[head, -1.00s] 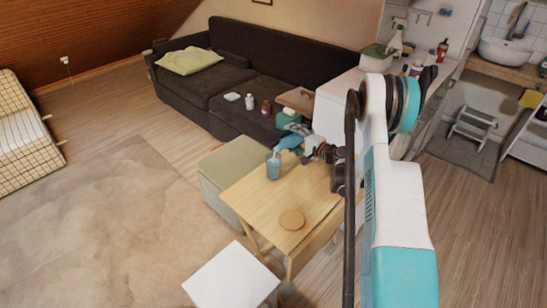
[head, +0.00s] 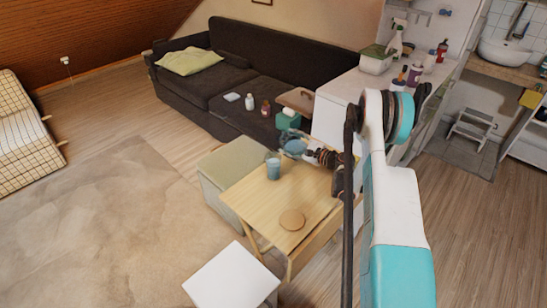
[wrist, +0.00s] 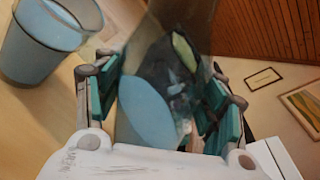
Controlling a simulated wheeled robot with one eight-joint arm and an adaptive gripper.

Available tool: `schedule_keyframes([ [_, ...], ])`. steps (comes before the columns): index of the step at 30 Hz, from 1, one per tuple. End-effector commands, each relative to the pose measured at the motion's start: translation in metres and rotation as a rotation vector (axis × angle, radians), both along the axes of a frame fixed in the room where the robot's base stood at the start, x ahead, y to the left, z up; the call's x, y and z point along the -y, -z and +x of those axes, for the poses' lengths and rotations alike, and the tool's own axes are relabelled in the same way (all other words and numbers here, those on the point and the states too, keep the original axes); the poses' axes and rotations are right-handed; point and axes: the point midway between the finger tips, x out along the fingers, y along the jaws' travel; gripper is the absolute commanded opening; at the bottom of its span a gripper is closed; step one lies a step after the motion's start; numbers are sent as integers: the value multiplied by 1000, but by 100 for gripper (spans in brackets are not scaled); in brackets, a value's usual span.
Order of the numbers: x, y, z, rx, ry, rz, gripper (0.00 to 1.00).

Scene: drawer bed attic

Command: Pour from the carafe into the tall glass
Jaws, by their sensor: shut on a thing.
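The tall glass (head: 273,170) stands upright near the back edge of the wooden table and looks blue. In the wrist view the tall glass (wrist: 42,45) is at the top left, with blue liquid high inside it. The see-through carafe (head: 294,143) is off the table, just right of the glass and a little higher. In the wrist view the carafe (wrist: 148,105) is between my fingers, with some blue liquid in it. My gripper (wrist: 160,100) is shut on the carafe. Its exact tilt is hard to tell.
A round wooden disc (head: 292,220) lies on the table (head: 250,200). A green-grey ottoman (head: 225,175) stands at the table's left, a white stool (head: 232,278) in front.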

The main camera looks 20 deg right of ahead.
Motion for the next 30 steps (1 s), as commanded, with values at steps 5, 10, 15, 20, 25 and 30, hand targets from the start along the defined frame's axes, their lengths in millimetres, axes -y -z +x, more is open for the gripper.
schedule_keyframes([
  [5, 0, -3, 0, -32, 1, 99, 31],
  [10, 4, 17, 1, -67, 1, 208, 31],
  [15, 7, 14, 2, -119, 1, 372, 31],
  [20, 8, 15, 2, -163, 1, 508, 31],
  [25, 8, 18, 3, -196, 1, 612, 31],
  [30, 8, 19, 3, -215, 0, 665, 31],
])
